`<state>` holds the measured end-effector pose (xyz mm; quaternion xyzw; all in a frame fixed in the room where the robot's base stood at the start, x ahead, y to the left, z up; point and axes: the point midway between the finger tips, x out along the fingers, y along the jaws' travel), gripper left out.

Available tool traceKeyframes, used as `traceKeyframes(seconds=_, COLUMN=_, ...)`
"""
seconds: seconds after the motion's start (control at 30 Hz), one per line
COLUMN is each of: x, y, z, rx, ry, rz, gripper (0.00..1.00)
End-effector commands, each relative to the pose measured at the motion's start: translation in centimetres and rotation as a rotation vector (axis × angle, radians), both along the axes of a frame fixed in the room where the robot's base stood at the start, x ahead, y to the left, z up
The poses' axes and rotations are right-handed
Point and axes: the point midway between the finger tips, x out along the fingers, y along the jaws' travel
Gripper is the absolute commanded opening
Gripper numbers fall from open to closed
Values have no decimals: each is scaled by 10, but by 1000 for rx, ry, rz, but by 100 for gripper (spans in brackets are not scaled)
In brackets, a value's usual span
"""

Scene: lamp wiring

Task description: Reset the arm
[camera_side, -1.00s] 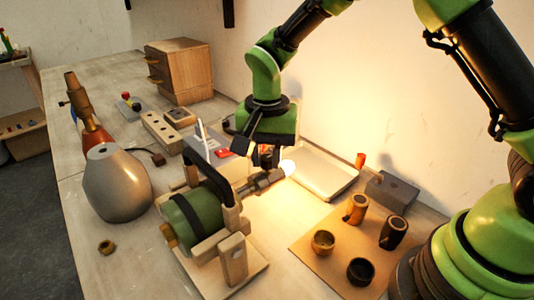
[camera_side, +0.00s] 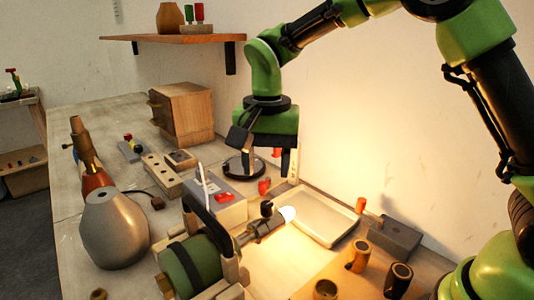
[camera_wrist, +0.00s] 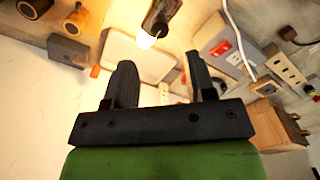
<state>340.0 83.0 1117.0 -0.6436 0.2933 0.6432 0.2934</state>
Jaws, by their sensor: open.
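My gripper (camera_side: 264,160) hangs above the bench, under its green body, with its two dark fingers apart and nothing between them. In the wrist view my gripper (camera_wrist: 160,75) also shows spread, empty fingers. A lit bulb (camera_side: 287,214) sits in the dark socket end of a holder (camera_side: 262,226) attached to the green cylinder fixture (camera_side: 195,265). The gripper is above the bulb and clear of it. The lit bulb (camera_wrist: 145,40) also shows in the wrist view, beyond the fingers.
A metal tray (camera_side: 318,220) lies by the wall, near a grey block (camera_side: 388,236). Wooden cups (camera_side: 358,256) stand front right. A grey vase (camera_side: 113,230) stands at left. A wooden drawer box (camera_side: 182,115) and wall shelf (camera_side: 172,38) are behind. The space around the raised gripper looks free.

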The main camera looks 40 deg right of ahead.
Motion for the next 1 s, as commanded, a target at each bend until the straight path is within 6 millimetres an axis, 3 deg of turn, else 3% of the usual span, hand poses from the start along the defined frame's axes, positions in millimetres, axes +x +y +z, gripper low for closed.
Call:
traceKeyframes(seconds=0.13, x=0, y=0, z=16, rx=0, ry=-1, rz=0, gripper=50)
traceKeyframes(seconds=0.53, x=-1, y=0, z=21, rx=1, ry=-1, rz=1, gripper=50)
traceKeyframes(seconds=0.67, x=-8, y=-5, z=35, rx=18, ry=-32, rz=26, gripper=50)
traceKeyframes(seconds=0.77, x=-25, y=-14, z=57, rx=45, ry=-90, rz=75, gripper=50)
traceKeyframes(seconds=1.0, x=-90, y=-37, z=103, rx=91, ry=-298, rz=241, gripper=50)
